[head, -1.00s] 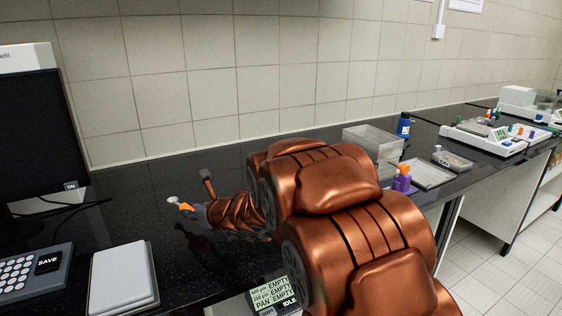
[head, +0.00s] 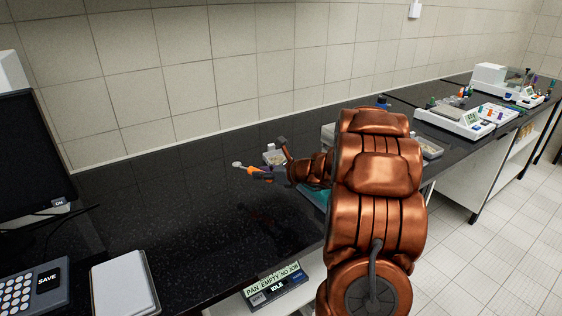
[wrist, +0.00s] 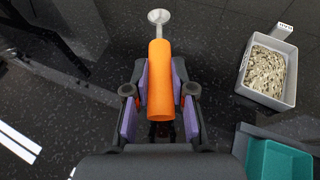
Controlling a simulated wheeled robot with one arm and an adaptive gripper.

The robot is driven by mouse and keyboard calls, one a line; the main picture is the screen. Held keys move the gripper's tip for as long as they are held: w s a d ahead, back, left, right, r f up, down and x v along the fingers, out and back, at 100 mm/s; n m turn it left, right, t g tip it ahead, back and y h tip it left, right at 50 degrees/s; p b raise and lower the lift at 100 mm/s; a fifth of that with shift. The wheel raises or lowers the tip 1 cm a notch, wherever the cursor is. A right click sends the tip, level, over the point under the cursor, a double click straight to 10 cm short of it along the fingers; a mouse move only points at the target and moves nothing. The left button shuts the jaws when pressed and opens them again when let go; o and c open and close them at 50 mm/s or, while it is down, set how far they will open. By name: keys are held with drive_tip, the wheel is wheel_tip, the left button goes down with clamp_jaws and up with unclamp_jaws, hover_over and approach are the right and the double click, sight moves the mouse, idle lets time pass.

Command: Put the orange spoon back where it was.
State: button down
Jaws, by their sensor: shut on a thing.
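The orange spoon has an orange handle and a pale metal bowl. In the wrist view the orange spoon (wrist: 160,75) lies between the purple-padded fingers of my gripper (wrist: 160,105), which is shut on its handle, with the bowl pointing away from me. In the head view the spoon (head: 248,169) sticks out to the left of my gripper (head: 272,174), held above the black counter. Where the spoon was before does not show clearly.
A grey tray of pale grains (wrist: 268,68) and a teal tray (wrist: 278,160) lie to the right in the wrist view. A screen, a keypad (head: 35,287) and a white-topped box (head: 124,284) stand at left. The middle counter (head: 170,210) is clear.

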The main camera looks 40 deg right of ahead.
drive_tip(key=p, duration=0.1)
hover_over(281, 198)
drive_tip(key=shift+f+b, duration=2.6)
drive_tip(key=shift+f, duration=0.75)
drive_tip(key=shift+f+b, duration=0.45)
drive_tip(key=shift+f, duration=0.2)
drive_tip(key=c, duration=0.9)
unclamp_jaws()
drive_tip(key=shift+s, duration=0.1)
drive_tip(key=v, duration=1.2)
drive_tip(key=shift+r, duration=0.1)
